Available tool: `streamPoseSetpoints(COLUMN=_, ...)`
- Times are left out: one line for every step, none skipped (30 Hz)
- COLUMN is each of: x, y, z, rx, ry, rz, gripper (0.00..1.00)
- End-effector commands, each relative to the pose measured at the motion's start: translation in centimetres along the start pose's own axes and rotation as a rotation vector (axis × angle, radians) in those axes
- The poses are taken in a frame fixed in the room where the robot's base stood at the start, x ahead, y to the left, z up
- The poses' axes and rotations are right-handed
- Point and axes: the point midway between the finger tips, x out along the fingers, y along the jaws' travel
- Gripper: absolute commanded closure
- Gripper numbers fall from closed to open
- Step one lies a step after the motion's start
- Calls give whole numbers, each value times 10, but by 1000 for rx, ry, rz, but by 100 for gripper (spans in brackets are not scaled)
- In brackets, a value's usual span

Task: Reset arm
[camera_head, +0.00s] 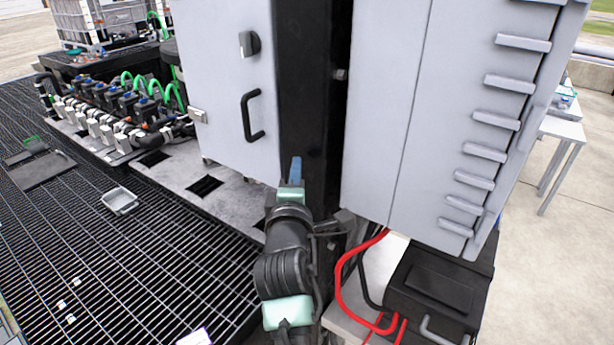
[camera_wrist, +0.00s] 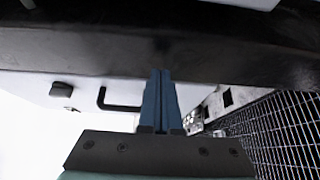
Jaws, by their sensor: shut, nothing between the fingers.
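My gripper (camera_head: 295,164) is at the end of my arm, in the middle of the head view, in front of the dark post between two grey cabinets. Its blue fingers are together with nothing between them. In the wrist view the closed fingers (camera_wrist: 161,74) point at a black beam-like surface (camera_wrist: 100,50). I cannot tell whether the fingertips touch it.
A grey cabinet (camera_head: 222,90) with a black handle (camera_head: 250,117) stands left of my gripper, and a ribbed cabinet (camera_head: 400,110) stands right. Red hoses (camera_head: 343,275) run close to my arm. Black grating (camera_head: 150,250) lies at left, with a small grey tray (camera_head: 120,201) on it.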

Motion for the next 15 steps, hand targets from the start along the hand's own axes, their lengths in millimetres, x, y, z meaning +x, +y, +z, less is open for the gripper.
streamPoseSetpoints(x=-2, y=-2, z=7, rx=1, ry=-1, rz=1, gripper=100)
streamPoseSetpoints(x=-2, y=-2, z=11, rx=-1, ry=-2, rz=0, gripper=100)
streamPoseSetpoints(x=-3, y=-2, z=14, rx=0, ry=-1, rz=0, gripper=100)
streamPoseSetpoints(x=-4, y=-2, z=17, rx=0, ry=-1, rz=0, gripper=100)
streamPoseSetpoints(x=-4, y=-1, z=18, rx=0, ry=0, rz=0, gripper=100)
streamPoseSetpoints(x=-5, y=-1, z=20, rx=0, ry=1, rz=0, gripper=100)
streamPoseSetpoints(x=-5, y=-1, z=21, rx=-1, ry=2, rz=0, gripper=100)
streamPoseSetpoints(x=-6, y=-1, z=22, rx=-1, ry=2, rz=0, gripper=100)
streamPoseSetpoints(x=-6, y=2, z=23, rx=8, ry=3, rz=6, gripper=100)
streamPoseSetpoints(x=-8, y=9, z=22, rx=32, ry=5, rz=20, gripper=100)
streamPoseSetpoints(x=-10, y=18, z=22, rx=62, ry=7, rz=39, gripper=100)
streamPoseSetpoints(x=-14, y=33, z=22, rx=119, ry=13, rz=69, gripper=100)
streamPoseSetpoints(x=-18, y=47, z=20, rx=172, ry=20, rz=97, gripper=100)
streamPoseSetpoints(x=-24, y=63, z=20, rx=235, ry=29, rz=129, gripper=100)
streamPoseSetpoints(x=-34, y=88, z=20, rx=332, ry=46, rz=179, gripper=100)
